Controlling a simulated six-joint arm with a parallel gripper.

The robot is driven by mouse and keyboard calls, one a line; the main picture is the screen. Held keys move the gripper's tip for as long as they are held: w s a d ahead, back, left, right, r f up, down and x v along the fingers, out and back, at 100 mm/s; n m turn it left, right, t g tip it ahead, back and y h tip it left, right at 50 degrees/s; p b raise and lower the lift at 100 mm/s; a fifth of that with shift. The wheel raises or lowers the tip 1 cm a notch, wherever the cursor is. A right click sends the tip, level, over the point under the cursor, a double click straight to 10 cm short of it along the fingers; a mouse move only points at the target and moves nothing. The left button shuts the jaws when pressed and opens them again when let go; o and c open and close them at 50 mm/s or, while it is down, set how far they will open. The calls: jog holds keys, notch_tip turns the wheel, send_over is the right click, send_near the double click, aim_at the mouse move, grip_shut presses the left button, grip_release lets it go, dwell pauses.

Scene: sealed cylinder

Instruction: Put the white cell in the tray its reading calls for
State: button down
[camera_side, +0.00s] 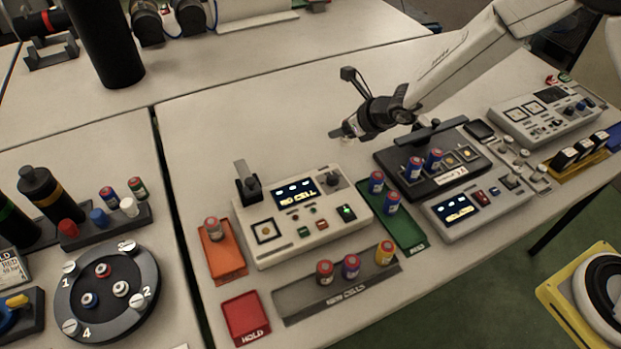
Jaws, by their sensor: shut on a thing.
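My gripper (350,129) hangs above the bare table behind the tester, shut on a small pale thing that looks like the white cell (336,133); it is small and partly hidden by the jaws. The tester (300,225) has a lit screen that reads "NO CELL". A red tray (246,318) marked "HOLD" is empty. A green tray (408,232) right of the tester holds two blue cells with red tops (376,182).
A grey rack (300,301), marked as for new cells, holds red, purple and yellow cells in front of the tester. A black unit (395,165) with two blue cells stands right of my gripper. A round numbered holder (105,315) stands at the left. The table behind the tester is clear.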

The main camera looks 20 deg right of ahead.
jog(key=s+a+n+g+y, duration=0.1)
jog(key=s+a+n, duration=0.2)
jog(key=s+a, duration=0.6)
jog(key=s+a+n+g+y, duration=0.2)
jog(key=s+a, duration=0.8)
jog(key=a, duration=0.5)
jog(key=shift+s+a+r+n+y, duration=0.15)
jog(key=shift+n+y, duration=0.15)
jog(key=shift+n, duration=0.4)
jog(key=shift+a, duration=0.1)
jog(key=w+a+f, duration=0.5)
jog(key=w+f, duration=0.1)
jog(key=w+a+f, duration=0.3)
jog(key=w, duration=0.1)
jog(key=shift+a+f, duration=0.15)
jog(key=shift+a, duration=0.2)
jog(key=shift+w, duration=0.1)
